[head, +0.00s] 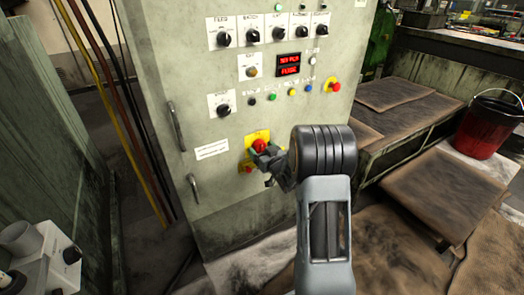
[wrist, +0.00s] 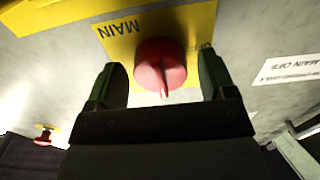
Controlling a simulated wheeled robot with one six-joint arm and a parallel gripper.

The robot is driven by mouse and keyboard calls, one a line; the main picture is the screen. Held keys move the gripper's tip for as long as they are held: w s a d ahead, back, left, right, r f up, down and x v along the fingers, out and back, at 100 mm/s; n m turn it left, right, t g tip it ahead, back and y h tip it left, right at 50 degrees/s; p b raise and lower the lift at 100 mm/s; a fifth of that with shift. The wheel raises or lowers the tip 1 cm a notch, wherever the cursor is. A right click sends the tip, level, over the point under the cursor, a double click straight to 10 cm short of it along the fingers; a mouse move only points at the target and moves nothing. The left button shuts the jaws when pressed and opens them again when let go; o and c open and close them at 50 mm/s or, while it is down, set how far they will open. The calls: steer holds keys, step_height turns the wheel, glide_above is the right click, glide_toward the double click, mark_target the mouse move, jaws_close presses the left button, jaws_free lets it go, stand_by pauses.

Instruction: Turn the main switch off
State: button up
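The main switch is a red rotary knob (head: 260,146) on a yellow plate (head: 254,135), low on the front of the pale green cabinet. In the wrist view, the red knob (wrist: 158,58) sits on its yellow plate (wrist: 120,38), marked MAIN, with other lettering partly hidden at the right. The knob's ridge points down in that picture. My gripper (head: 268,160) is at the knob in the head view. In the wrist view, my gripper (wrist: 162,80) is open, one finger on each side of the knob, with visible gaps.
Selector knobs, a red display (head: 289,64) and another stop button (head: 332,84) are above. A red bucket (head: 488,125) stands right.

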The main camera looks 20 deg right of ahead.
steer(key=c, duration=0.8)
steer(key=n+b, duration=0.1)
steer(key=b, duration=0.1)
steer(key=shift+f+n+b, duration=0.2)
steer(key=shift+n+b, duration=0.1)
steer(key=n+b, duration=0.2)
steer(key=b, duration=0.1)
steer(key=shift+f+n, duration=0.1)
steer(key=shift+n, duration=0.2)
steer(key=n+b, duration=0.5)
steer(key=b, duration=0.1)
steer(key=shift+d+n, duration=0.1)
steer(key=shift+n, duration=0.2)
steer(key=n+b, duration=0.2)
steer(key=n, duration=0.1)
steer(key=shift+r+n+b, duration=0.25)
steer(key=shift+n+b, duration=0.05)
steer(key=shift+b, duration=0.1)
steer(key=shift+r+n, duration=0.2)
steer(key=shift+n, duration=2)
